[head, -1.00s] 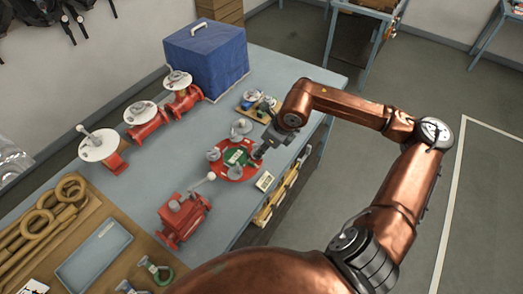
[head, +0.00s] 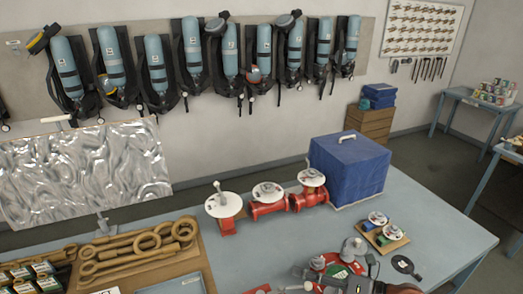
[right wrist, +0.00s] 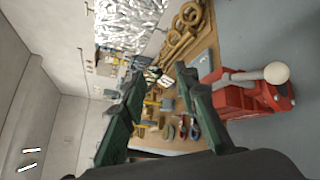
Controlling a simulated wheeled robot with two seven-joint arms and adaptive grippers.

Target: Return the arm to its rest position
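My right gripper (head: 345,281) is at the bottom edge of the head view, over the red round plate (head: 318,263) with grey knobs. Only part of my copper arm shows there. In the right wrist view the two dark green fingers of this gripper (right wrist: 160,76) stand apart with nothing held between them. A red box-shaped valve (right wrist: 250,98) with a white ball lever is to the right of the fingers in that view. My left gripper is not in view.
A blue box (head: 348,170) and red valves with white discs (head: 268,192) stand along the back of the table. A wooden board (head: 140,270) with tan tools lies at left. Blue cylinders on harnesses (head: 230,60) hang on the wall. Bare tabletop (head: 440,225) is at right.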

